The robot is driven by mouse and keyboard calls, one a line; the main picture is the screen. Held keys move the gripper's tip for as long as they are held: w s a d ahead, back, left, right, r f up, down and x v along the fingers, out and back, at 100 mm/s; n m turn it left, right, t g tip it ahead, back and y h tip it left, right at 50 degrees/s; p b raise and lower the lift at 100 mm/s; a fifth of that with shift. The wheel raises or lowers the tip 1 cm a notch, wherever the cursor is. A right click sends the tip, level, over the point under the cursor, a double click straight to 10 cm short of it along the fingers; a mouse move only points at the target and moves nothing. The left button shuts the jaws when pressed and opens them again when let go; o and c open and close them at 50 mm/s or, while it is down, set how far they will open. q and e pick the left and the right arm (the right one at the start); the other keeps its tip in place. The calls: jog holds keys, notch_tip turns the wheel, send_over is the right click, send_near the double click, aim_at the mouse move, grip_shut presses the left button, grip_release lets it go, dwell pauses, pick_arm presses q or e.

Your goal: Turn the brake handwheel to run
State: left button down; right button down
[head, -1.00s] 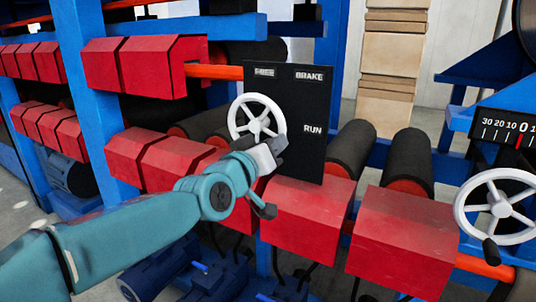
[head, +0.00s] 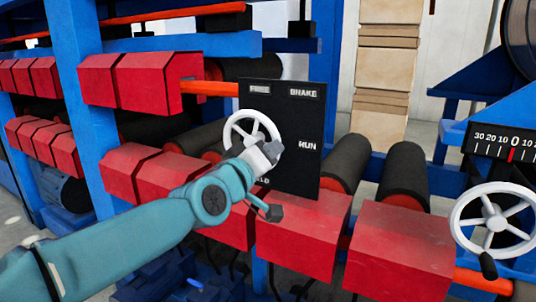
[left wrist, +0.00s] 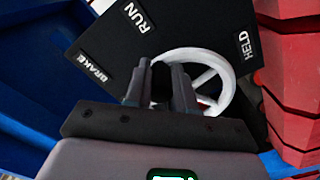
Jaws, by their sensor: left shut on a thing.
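The white brake handwheel (head: 228,132) is on a black panel (head: 297,172), marked FREE, BRAKE and RUN; part of a lower HELD label shows. My left gripper (head: 265,153) is at the wheel's lower right edge, below and left of RUN, and covers part of the rim. In the left wrist view, the two dark fingers (left wrist: 160,85) are close together at the left side of the handwheel (left wrist: 192,54). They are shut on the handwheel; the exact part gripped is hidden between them. My right gripper is not in view.
Red blocks (head: 298,243) stand out below the panel, close under my left wrist. Dark rollers (head: 403,180) are to the right. A second white handwheel (head: 458,222) with a scale (head: 503,146) above it is at the far right. A blue post (head: 90,120) stands left.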

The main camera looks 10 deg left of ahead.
pick_arm(q)
jog(key=shift+r, duration=0.15)
jog(key=c, duration=0.9)
grip_release()
jog(key=shift+c, duration=0.2)
jog(key=shift+s+a, duration=0.2)
jog(key=shift+s, duration=0.25)
jog(key=v, duration=1.5)
jog(key=shift+s, duration=0.2)
